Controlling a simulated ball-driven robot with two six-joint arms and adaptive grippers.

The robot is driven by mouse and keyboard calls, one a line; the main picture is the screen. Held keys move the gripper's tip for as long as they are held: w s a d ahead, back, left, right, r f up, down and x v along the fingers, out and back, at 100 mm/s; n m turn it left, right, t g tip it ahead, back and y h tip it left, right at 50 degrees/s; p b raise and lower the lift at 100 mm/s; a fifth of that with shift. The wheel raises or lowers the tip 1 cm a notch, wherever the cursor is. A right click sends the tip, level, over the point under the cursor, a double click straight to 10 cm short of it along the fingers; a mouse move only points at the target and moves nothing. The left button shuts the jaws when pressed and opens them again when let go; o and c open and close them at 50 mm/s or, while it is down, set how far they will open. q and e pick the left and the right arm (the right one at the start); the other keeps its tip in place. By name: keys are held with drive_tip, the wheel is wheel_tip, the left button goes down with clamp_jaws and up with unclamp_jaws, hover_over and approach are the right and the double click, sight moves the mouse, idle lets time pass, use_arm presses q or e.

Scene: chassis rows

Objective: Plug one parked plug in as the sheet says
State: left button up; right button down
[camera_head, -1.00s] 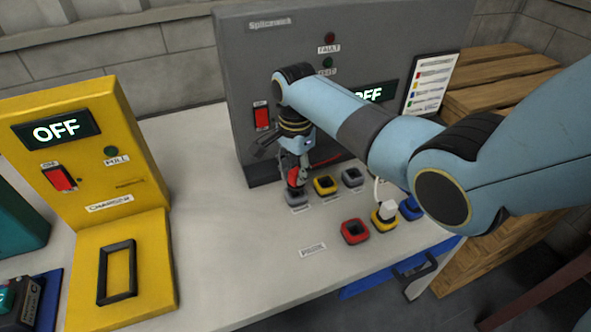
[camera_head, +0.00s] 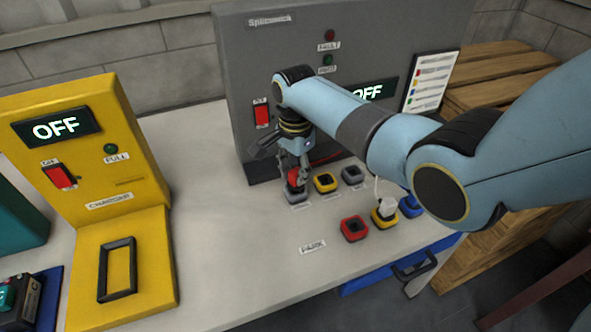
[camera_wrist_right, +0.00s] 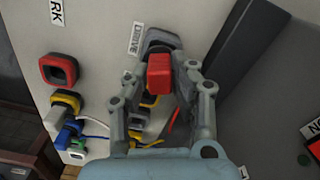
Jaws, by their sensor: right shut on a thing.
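My right gripper (camera_head: 296,181) is shut on a red plug (camera_wrist_right: 160,75), which has a red cable. It holds the plug at the grey socket (camera_head: 298,197) at the left end of the back row. This socket (camera_wrist_right: 163,38) has a label reading DRIVE in the wrist view. I cannot tell how deep the plug sits. A yellow socket (camera_head: 326,184) and another grey socket (camera_head: 353,175) continue that row. The sheet (camera_head: 430,83) with coloured marks leans at the panel's right; its text is too small to read. My left gripper is not in view.
The front row by the PARK label (camera_head: 313,247) has an empty red socket (camera_head: 355,229), a yellow socket (camera_head: 384,220) with a white plug (camera_head: 387,210) on it, and a blue socket (camera_head: 411,208). The grey panel (camera_head: 300,90) stands behind. A yellow charger (camera_head: 85,150) is left.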

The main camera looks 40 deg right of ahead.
drive_tip(key=shift+f+b, duration=0.55)
drive_tip(key=shift+f, duration=0.35)
drive_tip(key=c, duration=1)
unclamp_jaws()
drive_tip(key=shift+c, duration=0.2)
wheel_tip(320, 180, up, 12)
